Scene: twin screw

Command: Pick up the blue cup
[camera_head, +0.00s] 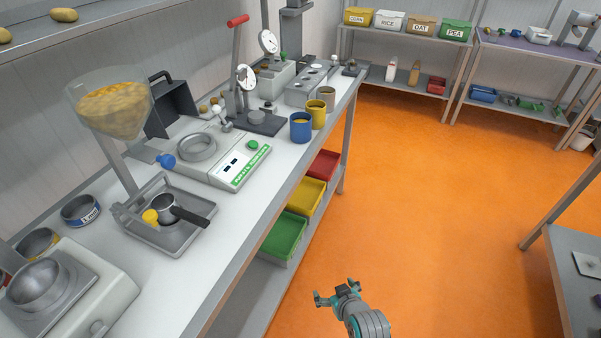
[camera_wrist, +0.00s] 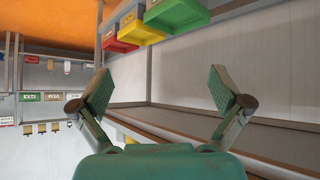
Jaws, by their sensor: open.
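The blue cup (camera_head: 301,128) stands upright on the workbench (camera_head: 275,165), near its front edge. Yellowish contents show inside its rim. It stands just in front of a yellow cup, with a tan cup behind that. My gripper (camera_head: 337,295) is low over the orange floor in the head view, to the right of the bench and well apart from the blue cup. In the wrist view my gripper (camera_wrist: 160,92) is open, with nothing between its fingers. The blue cup cannot be made out in the wrist view.
The yellow cup (camera_head: 318,114) and tan cup (camera_head: 327,96) are close behind the blue one. A scale (camera_head: 215,155) and a lever press (camera_head: 256,120) stand to its left. Green (camera_head: 283,238), yellow (camera_head: 306,197) and red bins sit under the bench edge. The orange floor is clear.

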